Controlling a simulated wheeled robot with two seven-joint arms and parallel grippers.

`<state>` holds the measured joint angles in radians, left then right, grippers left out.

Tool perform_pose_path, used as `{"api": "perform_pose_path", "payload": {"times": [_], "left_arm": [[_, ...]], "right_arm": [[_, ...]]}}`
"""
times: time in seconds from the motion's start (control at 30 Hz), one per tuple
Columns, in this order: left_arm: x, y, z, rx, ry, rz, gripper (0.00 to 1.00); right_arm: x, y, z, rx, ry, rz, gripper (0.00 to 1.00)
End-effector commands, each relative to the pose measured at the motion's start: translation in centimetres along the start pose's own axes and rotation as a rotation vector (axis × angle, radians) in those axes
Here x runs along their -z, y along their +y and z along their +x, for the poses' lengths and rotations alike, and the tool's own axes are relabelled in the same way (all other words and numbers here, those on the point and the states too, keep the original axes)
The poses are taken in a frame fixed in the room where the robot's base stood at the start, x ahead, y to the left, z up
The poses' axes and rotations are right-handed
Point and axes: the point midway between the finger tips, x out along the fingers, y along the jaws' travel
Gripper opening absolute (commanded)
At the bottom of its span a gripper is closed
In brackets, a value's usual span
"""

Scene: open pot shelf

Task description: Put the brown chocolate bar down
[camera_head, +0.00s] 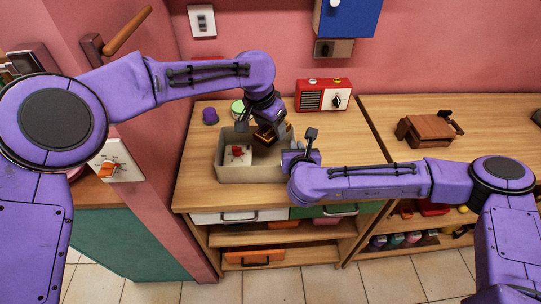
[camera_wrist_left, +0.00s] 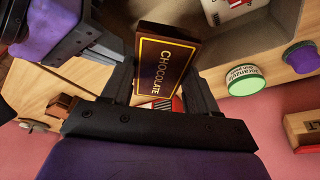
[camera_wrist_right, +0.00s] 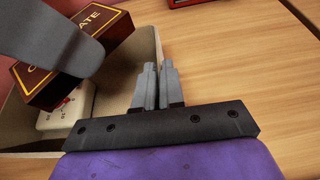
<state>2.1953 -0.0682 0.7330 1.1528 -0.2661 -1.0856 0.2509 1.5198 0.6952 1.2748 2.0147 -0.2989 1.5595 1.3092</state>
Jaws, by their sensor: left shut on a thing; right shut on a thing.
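The brown chocolate bar (camera_head: 264,137) is tilted between the fingers of my left gripper (camera_head: 268,122), over the far right part of a grey open box. The left wrist view shows the bar (camera_wrist_left: 165,65) upright between the fingers, its "CHOCOLATE" label visible. In the right wrist view the bar (camera_wrist_right: 75,58) hangs above the box. The grey box (camera_head: 262,174) stands on the wooden counter with a white and red item (camera_head: 237,156) inside. My right gripper (camera_wrist_right: 155,85) is shut on the box's right wall; its fingertips are partly hidden in the head view.
A green-lidded tin (camera_head: 237,106) and a purple cup (camera_head: 210,116) stand behind the box at left. A red radio (camera_head: 323,95) is behind it at right. A brown wooden object (camera_head: 430,130) lies on the right counter. Drawers and open shelves are below.

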Motion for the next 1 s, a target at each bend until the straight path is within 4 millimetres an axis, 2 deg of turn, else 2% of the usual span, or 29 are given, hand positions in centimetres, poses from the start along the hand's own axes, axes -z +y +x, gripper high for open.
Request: {"api": "perform_pose_path", "payload": {"times": [0.23, 0.6, 0.93, 0.97, 1.0], "left_arm": [[-1.7, -0.1, 5.2, -0.017, 0.001, 0.052, 0.25], [-3.3, -0.1, 10.4, -0.017, 0.002, 0.051, 0.25], [-3.4, -0.1, 10.8, -0.014, 0.004, 0.051, 0.25], [-3.4, -0.1, 10.9, -0.015, 0.004, 0.051, 0.62], [-3.4, -0.1, 10.8, -0.015, 0.004, 0.051, 0.75]], "right_arm": [[0.0, 0.0, 0.0, 0.0, 0.0, 0.0, 0.0], [0.0, 0.0, 0.0, 0.0, -0.001, 0.0, 0.0], [0.0, 0.0, 0.0, 0.0, 0.0, 0.0, 0.0], [0.0, 0.0, 0.0, 0.0, 0.0, 0.0, 0.0], [0.0, 0.0, 0.0, 0.0, 0.0, 0.0, 0.0]]}}
